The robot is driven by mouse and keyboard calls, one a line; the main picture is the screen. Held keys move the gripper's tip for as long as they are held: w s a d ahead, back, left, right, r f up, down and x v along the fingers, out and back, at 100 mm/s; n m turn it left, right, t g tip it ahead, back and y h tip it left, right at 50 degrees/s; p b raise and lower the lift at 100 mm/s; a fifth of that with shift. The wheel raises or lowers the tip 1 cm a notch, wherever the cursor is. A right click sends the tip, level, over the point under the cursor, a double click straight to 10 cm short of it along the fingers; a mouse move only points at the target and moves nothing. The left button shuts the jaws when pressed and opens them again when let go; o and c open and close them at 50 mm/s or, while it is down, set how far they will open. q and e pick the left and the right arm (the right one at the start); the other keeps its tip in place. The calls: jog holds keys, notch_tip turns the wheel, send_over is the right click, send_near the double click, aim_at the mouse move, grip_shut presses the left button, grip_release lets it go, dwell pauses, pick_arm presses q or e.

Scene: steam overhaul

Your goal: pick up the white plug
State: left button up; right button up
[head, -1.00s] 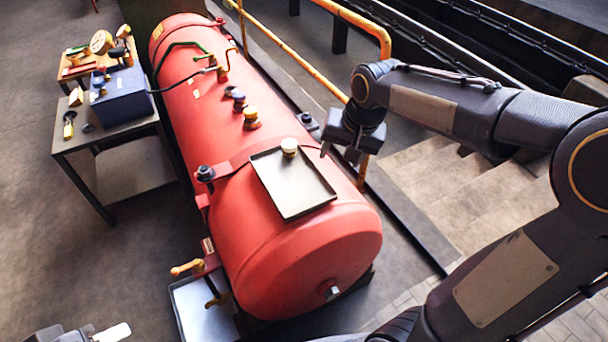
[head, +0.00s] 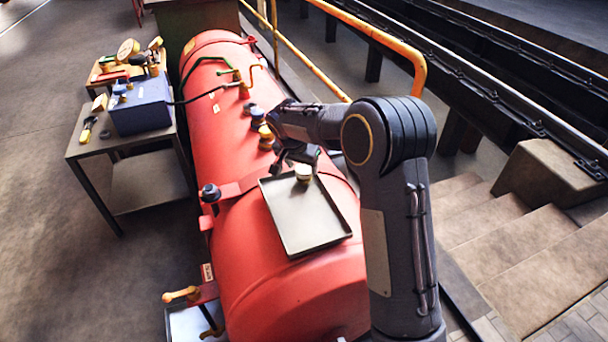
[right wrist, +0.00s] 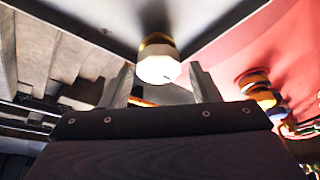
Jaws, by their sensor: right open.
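The white plug (head: 303,173), a pale cap with a brass-coloured band, stands at the far edge of a shallow grey tray (head: 312,232) on top of the red boiler. In the right wrist view the white plug (right wrist: 158,66) shows just beyond the gap between my fingertips. My right gripper (head: 294,161) is open and empty, close beside the plug on its far side. Its two fingers show in the right wrist view (right wrist: 161,82), apart from each other. I cannot tell whether either finger touches the plug. My left gripper is out of view.
The red boiler (head: 222,130) carries brass and dark fittings (head: 266,137) beyond the tray. A table (head: 88,148) with a blue box (head: 141,106) stands at the left. A yellow railing (head: 378,36) and steps (head: 520,240) lie to the right.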

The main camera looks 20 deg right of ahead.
aim_at(304, 168)
jog(key=x, duration=0.3)
jog(key=shift+f, duration=0.1)
jog(key=c, duration=0.8)
jog(key=shift+c, duration=0.2)
